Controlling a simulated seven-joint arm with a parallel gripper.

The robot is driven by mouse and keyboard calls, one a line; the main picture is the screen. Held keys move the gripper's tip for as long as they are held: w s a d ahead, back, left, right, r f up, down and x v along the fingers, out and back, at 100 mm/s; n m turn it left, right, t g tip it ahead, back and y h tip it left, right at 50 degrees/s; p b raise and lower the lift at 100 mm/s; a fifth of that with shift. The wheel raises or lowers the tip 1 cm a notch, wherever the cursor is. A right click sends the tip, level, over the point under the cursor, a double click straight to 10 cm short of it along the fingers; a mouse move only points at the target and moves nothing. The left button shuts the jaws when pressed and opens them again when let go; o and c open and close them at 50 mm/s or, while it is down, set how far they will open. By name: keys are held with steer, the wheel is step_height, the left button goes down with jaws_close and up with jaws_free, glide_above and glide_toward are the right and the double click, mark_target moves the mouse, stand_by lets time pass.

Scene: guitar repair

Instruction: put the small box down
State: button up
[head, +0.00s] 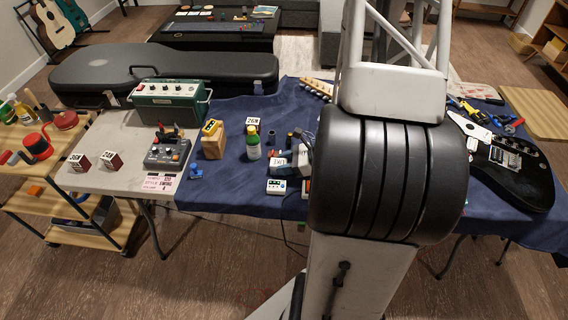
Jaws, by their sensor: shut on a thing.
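My arm fills the middle right of the head view, and my gripper is not in view, hidden behind the arm. Whatever the gripper holds is also hidden. Two small boxes, dark red and white with printed labels, stand on the bare left part of the table: one on the left (79,162) and one on the right (112,160). I cannot tell which small box the task means.
A blue cloth (225,188) covers most of the table. On it stand a wooden block (213,147), a green-labelled bottle (253,146) and a small white pedal (276,186). A green amplifier (170,102), a grey mixer (168,153) and a black guitar (515,172) also lie around.

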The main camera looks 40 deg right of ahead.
steer(key=shift+f, duration=0.15)
steer(key=o, duration=1)
steer(key=shift+c, duration=0.2)
steer(key=shift+v, duration=6.05)
